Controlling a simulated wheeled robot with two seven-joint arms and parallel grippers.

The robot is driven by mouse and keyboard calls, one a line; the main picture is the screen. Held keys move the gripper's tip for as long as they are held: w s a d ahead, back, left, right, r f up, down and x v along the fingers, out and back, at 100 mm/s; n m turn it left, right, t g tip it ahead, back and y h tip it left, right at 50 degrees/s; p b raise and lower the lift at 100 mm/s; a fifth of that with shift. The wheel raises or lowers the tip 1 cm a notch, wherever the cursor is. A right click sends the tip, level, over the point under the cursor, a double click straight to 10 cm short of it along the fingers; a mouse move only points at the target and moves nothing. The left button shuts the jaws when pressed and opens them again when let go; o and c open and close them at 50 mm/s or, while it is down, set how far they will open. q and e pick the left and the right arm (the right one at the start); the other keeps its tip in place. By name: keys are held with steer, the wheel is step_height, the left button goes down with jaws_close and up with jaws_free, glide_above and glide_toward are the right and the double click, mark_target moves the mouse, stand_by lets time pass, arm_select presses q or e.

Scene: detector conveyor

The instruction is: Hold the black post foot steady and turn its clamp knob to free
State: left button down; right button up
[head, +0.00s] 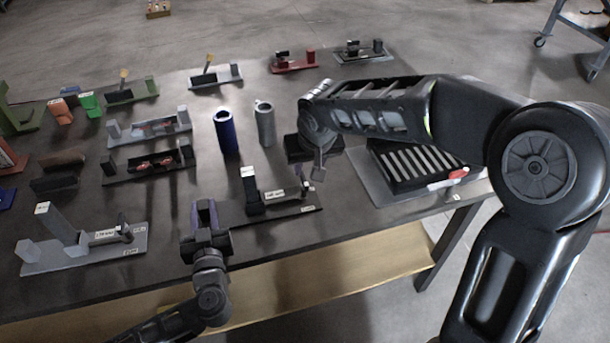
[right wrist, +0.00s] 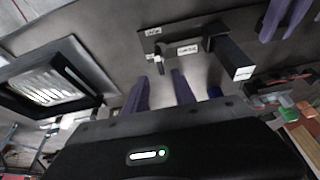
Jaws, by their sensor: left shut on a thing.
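The black post foot (head: 285,207) lies on the table's near part, with an upright black post (head: 252,187) with a pale top at its left end. A white label and the small clamp knob (head: 304,184) are at its right end. The right wrist view shows the foot's knob (right wrist: 158,62) and post (right wrist: 230,60). My left gripper (head: 205,212), with purple fingers, is shut at the foot's left end; the exact contact is hard to see. My right gripper (right wrist: 160,80) is open and empty, its fingertips pointing toward the knob, apart from it.
A grey post foot (head: 75,250) lies at the left front. A blue cylinder (head: 225,132) and a grey cylinder (head: 265,126) stand behind the black foot. A slotted black box (head: 415,165) on a grey plate is to the right. Several other fixtures fill the back and left.

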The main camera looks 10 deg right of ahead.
mark_target(305, 178)
steer(key=x, duration=0.7)
steer(key=shift+w+f, duration=0.15)
steer(key=shift+f, duration=0.05)
steer(key=shift+c, duration=0.5)
jaws_close()
